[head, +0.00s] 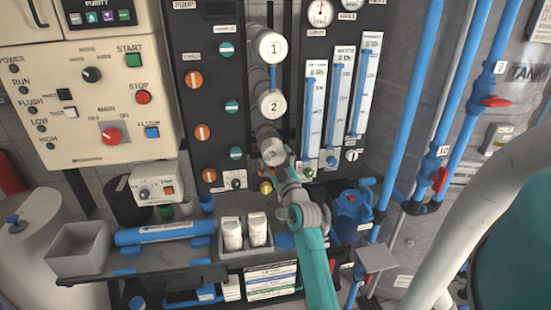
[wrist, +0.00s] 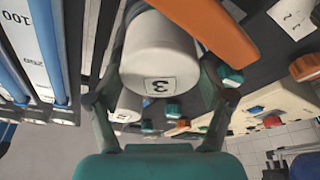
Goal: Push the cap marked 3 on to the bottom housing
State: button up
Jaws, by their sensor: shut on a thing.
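The white cap marked 3 (wrist: 150,60) fills the middle of the wrist view, its number upside down. My gripper (wrist: 162,78) is shut on it, one finger on each side. In the head view my gripper (head: 278,166) is at the bottom housing (head: 264,135), the lowest of three on the dark panel. The cap (head: 273,153) shows there at the housing's front end, roughly in line with it. My fingers partly hide it, and I cannot tell whether it is fully seated. The housings above carry white caps marked 1 (head: 270,45) and 2 (head: 272,104).
Blue flow tubes (head: 341,95) stand right of the housings. Orange knobs (head: 203,132) and teal knobs are on the left. An orange part (wrist: 215,32) passes close to the cap in the wrist view. Below is a shelf with two white bottles (head: 232,235) and a grey bin (head: 78,247).

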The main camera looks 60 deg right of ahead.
jog(key=shift+w+d, duration=0.35)
jog(key=shift+d, duration=0.05)
dwell(0.6)
jog(key=o, duration=1.1)
jog(key=v, duration=1.2)
